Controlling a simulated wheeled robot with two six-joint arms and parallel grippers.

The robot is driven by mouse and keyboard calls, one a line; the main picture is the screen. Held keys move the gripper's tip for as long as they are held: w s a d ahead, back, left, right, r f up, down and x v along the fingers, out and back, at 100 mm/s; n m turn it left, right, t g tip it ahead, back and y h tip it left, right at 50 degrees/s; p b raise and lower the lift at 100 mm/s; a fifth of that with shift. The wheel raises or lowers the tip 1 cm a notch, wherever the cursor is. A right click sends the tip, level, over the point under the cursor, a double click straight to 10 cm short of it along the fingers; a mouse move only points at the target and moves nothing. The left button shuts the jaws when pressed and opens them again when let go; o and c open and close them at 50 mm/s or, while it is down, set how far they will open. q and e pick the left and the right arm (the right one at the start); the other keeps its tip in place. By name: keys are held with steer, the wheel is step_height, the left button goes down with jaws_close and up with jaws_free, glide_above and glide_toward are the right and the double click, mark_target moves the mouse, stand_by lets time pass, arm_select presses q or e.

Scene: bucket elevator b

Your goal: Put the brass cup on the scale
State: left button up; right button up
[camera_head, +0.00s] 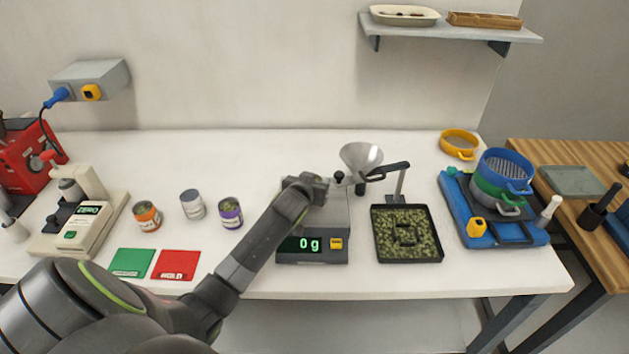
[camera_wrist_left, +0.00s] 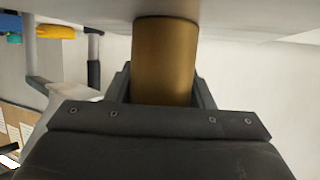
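The scale (camera_head: 325,226) stands near the front middle of the white table, with a green display reading 0 g. My left arm reaches across its left side, and my left gripper (camera_head: 332,183) is over the scale's back part. In the left wrist view the brass cup (camera_wrist_left: 165,60) is between the two fingers of my left gripper (camera_wrist_left: 165,88), which look closed against its sides. The cup is hidden in the head view, so its height above the scale cannot be told. My right gripper is not in view.
A funnel (camera_head: 361,158) on a stand is close to the left gripper. A black tray of green pellets (camera_head: 407,234) lies right of the scale. Several cans, including a purple one (camera_head: 230,213), stand left. Stacked sieves (camera_head: 503,172) stand on a blue base further right.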

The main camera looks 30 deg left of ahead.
arm_select(q)
steer(key=shift+o, duration=0.3)
steer(key=shift+r, duration=0.15)
steer(key=shift+s, duration=0.15)
steer(key=b+v, duration=0.1)
steer(key=v, duration=1.1)
